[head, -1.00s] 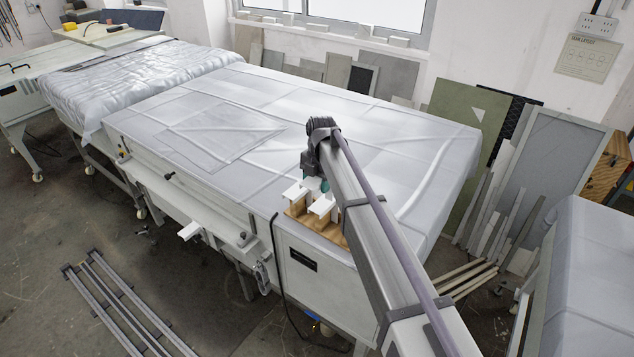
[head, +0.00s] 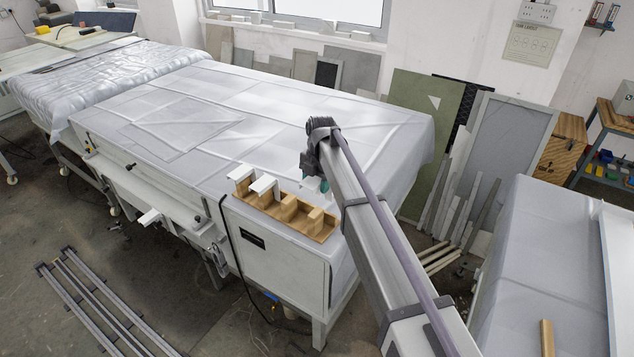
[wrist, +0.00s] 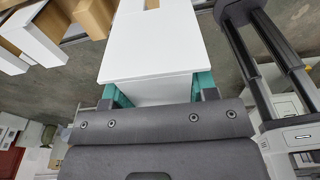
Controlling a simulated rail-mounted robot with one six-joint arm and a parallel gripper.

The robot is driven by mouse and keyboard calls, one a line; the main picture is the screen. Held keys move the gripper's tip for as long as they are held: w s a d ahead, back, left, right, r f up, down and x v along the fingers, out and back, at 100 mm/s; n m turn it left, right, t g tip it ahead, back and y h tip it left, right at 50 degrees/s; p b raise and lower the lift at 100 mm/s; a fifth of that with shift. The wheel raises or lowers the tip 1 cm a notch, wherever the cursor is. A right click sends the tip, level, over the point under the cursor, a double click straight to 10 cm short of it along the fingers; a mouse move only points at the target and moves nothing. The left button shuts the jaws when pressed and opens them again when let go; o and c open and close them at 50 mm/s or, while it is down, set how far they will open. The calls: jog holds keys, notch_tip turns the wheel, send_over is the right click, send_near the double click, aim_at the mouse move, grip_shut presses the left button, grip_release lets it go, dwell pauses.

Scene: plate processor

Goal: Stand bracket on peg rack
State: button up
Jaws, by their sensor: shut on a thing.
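A white bracket (wrist: 155,45) fills the upper middle of the wrist view, held between the teal fingertips of my gripper (wrist: 158,92). The wooden peg rack (head: 318,226) lies on the near end of the covered machine, left of and below my gripper in the picture. Two white brackets (head: 241,172) (head: 264,186) stand at its left end. Its right-hand pegs are bare. Rack wood (wrist: 95,14) and white brackets (wrist: 38,30) show at upper left in the wrist view.
The machine's grey cover (head: 290,120) is broad and mostly clear beyond the rack. Another covered table (head: 510,260) stands at the right. Loose boards (head: 465,215) lean near the back wall. Metal rails (head: 100,305) lie on the floor at left.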

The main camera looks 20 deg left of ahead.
aim_at(317, 211)
jog(key=shift+f+b, duration=5.5)
jog(key=shift+f, duration=0.3)
jog(key=shift+f, duration=0.25)
jog(key=o, duration=1.1)
jog(key=r+p, duration=0.3)
jog(key=w+r+p, duration=0.1)
jog(key=r+p, duration=0.6)
jog(key=r, duration=0.1)
jog(key=shift+w+d+p, duration=0.15)
jog(key=shift+p, duration=0.15)
jog(key=shift+f, duration=0.15)
